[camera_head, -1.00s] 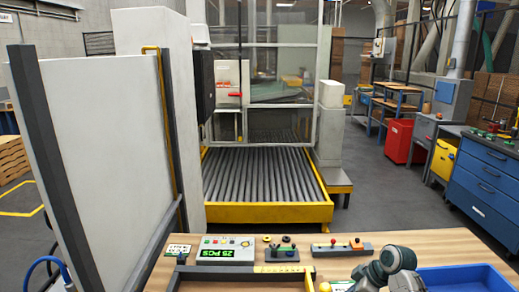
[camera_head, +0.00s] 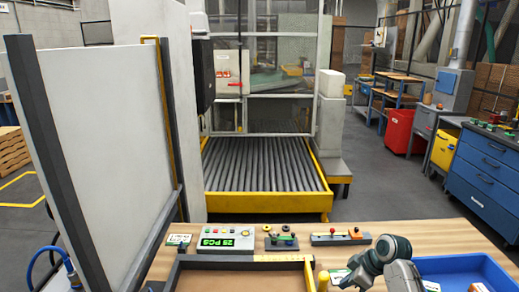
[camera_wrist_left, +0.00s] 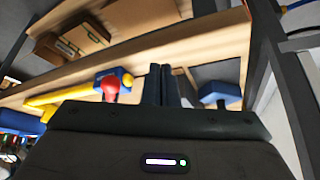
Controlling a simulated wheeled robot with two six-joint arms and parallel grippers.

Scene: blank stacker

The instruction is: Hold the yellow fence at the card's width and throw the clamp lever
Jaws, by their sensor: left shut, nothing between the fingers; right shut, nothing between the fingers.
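In the left wrist view a yellow bar (camera_wrist_left: 62,97), which looks like the fence, runs to a blue block (camera_wrist_left: 122,78). A red knob (camera_wrist_left: 111,84), likely the clamp lever's, stands at that block. My left gripper (camera_wrist_left: 162,72) is shut and empty, just right of the red knob in the picture, apparently apart from it. I cannot make out the card for certain.
A dark-edged frame (camera_head: 193,264) with a yellow scale strip (camera_head: 280,259) lies on the wooden bench (camera_head: 440,236). Behind it stand a green-display counter box (camera_head: 228,238) and small knobbed fixtures (camera_head: 340,238). A blue tray (camera_head: 455,266) is at right. A pale panel (camera_head: 105,140) stands at left.

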